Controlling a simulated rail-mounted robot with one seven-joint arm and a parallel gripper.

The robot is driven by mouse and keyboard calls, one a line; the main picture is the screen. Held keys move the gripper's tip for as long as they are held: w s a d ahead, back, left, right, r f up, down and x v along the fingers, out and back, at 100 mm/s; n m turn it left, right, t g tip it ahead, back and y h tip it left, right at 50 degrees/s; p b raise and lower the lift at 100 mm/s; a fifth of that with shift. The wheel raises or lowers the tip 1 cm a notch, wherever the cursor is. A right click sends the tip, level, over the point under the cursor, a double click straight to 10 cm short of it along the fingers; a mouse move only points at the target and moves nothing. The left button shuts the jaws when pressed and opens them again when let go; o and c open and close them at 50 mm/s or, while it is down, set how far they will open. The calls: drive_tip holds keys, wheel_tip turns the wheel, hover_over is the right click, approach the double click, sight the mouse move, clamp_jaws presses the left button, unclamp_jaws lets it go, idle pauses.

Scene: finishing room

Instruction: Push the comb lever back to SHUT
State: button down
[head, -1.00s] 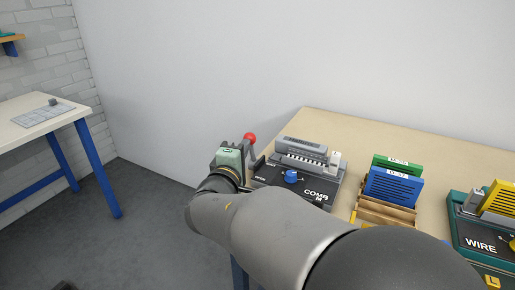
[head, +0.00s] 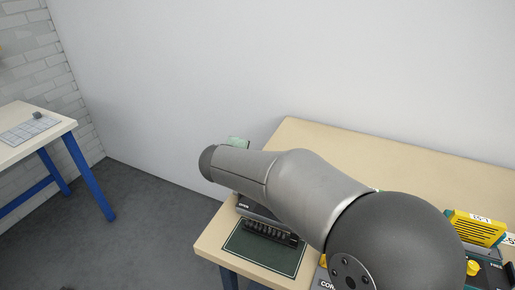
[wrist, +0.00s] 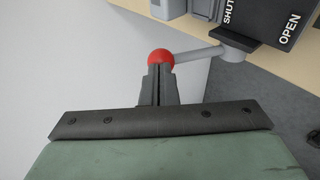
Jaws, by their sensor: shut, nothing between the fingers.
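In the wrist view the comb lever is a grey rod (wrist: 197,54) with a red ball knob (wrist: 161,59). It runs from the knob to a pivot at the edge of the dark comb machine (wrist: 262,18), beside the SHUT and OPEN labels. My gripper (wrist: 158,72) is shut and empty, its fingertips right at the knob. I cannot tell whether they touch it. In the head view my arm hides the lever, my fingers and most of the machine; only a dark corner of the machine (head: 243,205) shows.
In the head view a dark green mat (head: 236,247) with a black toothed strip (head: 270,232) lies at the near left of the wooden table (head: 212,246). A teal and yellow machine (head: 480,232) stands at the right. A white table with blue legs (head: 78,160) stands apart at the left.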

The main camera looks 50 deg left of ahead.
drive_tip(key=shift+w+f, duration=0.1)
idle(0.5)
drive_tip(key=b+v, duration=0.2)
drive_tip(key=v, duration=1.2)
